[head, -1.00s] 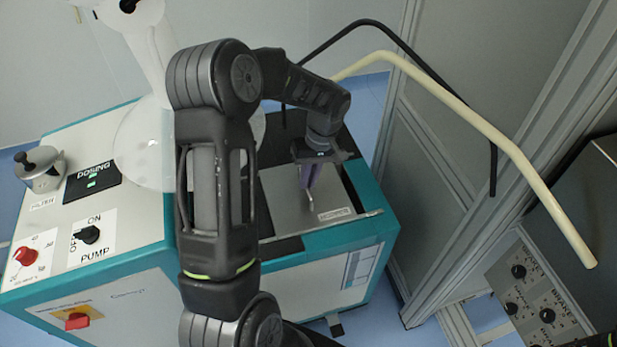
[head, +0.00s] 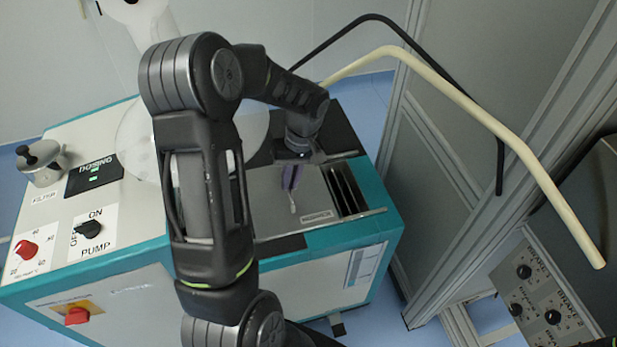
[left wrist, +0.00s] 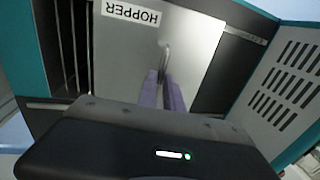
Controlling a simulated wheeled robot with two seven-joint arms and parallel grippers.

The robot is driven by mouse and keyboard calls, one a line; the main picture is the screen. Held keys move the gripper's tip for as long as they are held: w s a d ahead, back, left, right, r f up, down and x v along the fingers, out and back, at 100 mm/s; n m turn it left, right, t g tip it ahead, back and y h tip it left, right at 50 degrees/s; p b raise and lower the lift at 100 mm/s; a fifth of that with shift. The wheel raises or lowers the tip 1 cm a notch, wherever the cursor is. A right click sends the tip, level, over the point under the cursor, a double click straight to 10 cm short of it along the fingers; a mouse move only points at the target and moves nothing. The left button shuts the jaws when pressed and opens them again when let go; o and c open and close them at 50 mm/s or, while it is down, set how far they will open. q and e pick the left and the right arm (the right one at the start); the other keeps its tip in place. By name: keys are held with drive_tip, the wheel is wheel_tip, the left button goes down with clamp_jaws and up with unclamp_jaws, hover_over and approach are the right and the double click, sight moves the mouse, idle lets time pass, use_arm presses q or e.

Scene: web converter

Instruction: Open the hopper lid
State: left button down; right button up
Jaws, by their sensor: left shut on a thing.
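The hopper lid (head: 268,217) is a flat metallic plate with a small label, on top of the teal and white machine. It lies flat, and a slotted dark opening (head: 348,188) shows to its right in the head view. In the left wrist view, the lid (left wrist: 120,60) carries the HOPPER label and a thin metal handle (left wrist: 165,57). My left gripper (head: 291,185) points down over the lid, its purple fingers shut on the handle; the fingers also show in the left wrist view (left wrist: 163,92). My arm hides part of the lid's left side. My right gripper is not in view.
The machine's top left holds a red knob (head: 27,249), a pump switch (head: 89,229), and a metal filter cap (head: 42,165). A cream bent pipe (head: 470,107) and grey frame posts stand to the right. A vented panel (left wrist: 283,85) stands beside the lid in the wrist view.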

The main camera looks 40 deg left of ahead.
use_arm(q)
drive_tip(key=shift+s+a, duration=0.75)
drive_tip(key=shift+s, duration=0.35)
drive_tip(key=c, duration=1.5)
unclamp_jaws()
drive_tip(key=shift+w+d, duration=0.1)
drive_tip(key=shift+w, duration=0.05)
